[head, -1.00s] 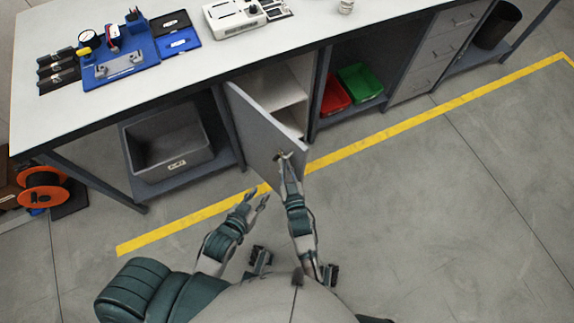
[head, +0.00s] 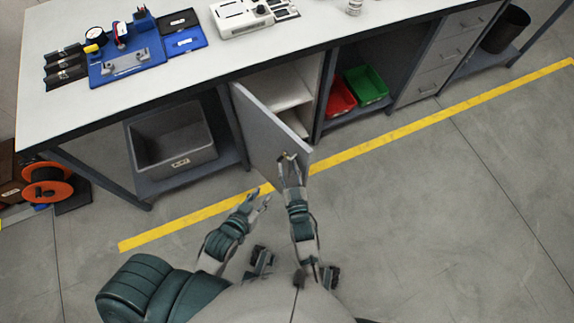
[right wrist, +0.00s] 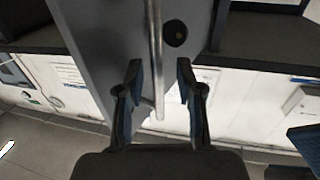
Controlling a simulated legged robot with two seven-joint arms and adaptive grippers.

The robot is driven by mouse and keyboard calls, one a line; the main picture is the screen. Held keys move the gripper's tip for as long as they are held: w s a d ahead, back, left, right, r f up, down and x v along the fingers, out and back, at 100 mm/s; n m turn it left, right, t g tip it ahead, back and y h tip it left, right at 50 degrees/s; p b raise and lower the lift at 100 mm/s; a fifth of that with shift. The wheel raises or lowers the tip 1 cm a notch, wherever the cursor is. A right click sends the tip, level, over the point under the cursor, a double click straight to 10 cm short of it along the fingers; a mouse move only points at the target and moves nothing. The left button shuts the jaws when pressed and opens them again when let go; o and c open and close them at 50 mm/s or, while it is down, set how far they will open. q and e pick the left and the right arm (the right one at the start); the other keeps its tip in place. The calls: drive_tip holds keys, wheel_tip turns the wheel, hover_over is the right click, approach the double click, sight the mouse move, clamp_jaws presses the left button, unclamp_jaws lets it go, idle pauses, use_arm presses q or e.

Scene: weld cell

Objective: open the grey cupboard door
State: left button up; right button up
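The grey cupboard door (head: 262,125) stands ajar under the bench, swung out from its left side, with part of the inside showing at its right. Its bar handle (right wrist: 155,45) runs upright in the right wrist view, beside a dark round lock (right wrist: 175,33). My right gripper (head: 289,158) is at the door's outer face near its free edge. In the right wrist view my right gripper (right wrist: 159,65) is open, with the bar between its spread fingers and a gap on both sides. My left gripper (head: 261,197) is open and empty, lower and left of the door.
A grey bin (head: 172,145) sits on the shelf left of the cupboard. Red (head: 339,98) and green (head: 366,84) trays are on the right. A bench leg (head: 100,180) stands at left. The floor beyond the yellow line (head: 450,112) is clear.

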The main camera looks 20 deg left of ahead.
drive_tip(key=v, duration=1)
drive_tip(key=shift+s, duration=0.4)
drive_tip(key=shift+f, duration=0.1)
